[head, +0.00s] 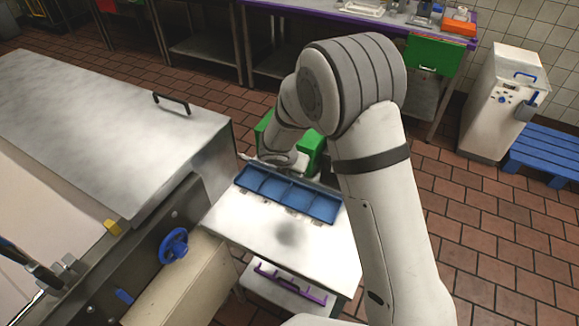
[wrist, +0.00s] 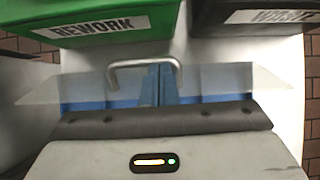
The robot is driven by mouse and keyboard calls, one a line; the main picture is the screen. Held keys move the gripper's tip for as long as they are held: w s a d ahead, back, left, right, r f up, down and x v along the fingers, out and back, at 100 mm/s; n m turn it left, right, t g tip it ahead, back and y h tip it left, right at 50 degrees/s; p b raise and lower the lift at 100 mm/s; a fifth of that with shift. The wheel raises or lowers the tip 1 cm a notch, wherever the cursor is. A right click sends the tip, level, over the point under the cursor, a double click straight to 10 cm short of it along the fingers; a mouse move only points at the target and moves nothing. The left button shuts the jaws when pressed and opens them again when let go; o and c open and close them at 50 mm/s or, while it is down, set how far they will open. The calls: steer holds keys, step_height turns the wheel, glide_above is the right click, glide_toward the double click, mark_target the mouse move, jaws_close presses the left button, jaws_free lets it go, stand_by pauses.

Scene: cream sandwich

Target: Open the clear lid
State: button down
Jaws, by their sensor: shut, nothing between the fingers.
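The clear lid (wrist: 78,89) is a thin see-through sheet over the blue tray in the wrist view. A bent grey metal handle (wrist: 145,64) stands out near its middle. The divided blue tray (head: 288,194) sits on a steel table in the head view, where I cannot make out the lid clearly. My gripper (wrist: 160,118) is shut and empty, its dark front edge just on the near side of the lid and handle. My arm hides part of the tray's far side in the head view.
A green bin marked REWORK (wrist: 95,22) and a dark bin (wrist: 250,17) stand just beyond the lid. A large steel-covered machine (head: 110,130) with a blue knob (head: 174,246) stands left of the table. The tabletop (head: 265,230) before the tray is clear.

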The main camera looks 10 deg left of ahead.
steer(key=shift+w+d+r, duration=0.15)
steer(key=shift+w, duration=0.4)
steer(key=shift+w+d+r, duration=0.1)
steer(key=shift+w, duration=0.4)
steer(key=shift+w+d+p, duration=0.2)
steer(key=shift+w+p, duration=0.25)
steer(key=shift+w, duration=0.5)
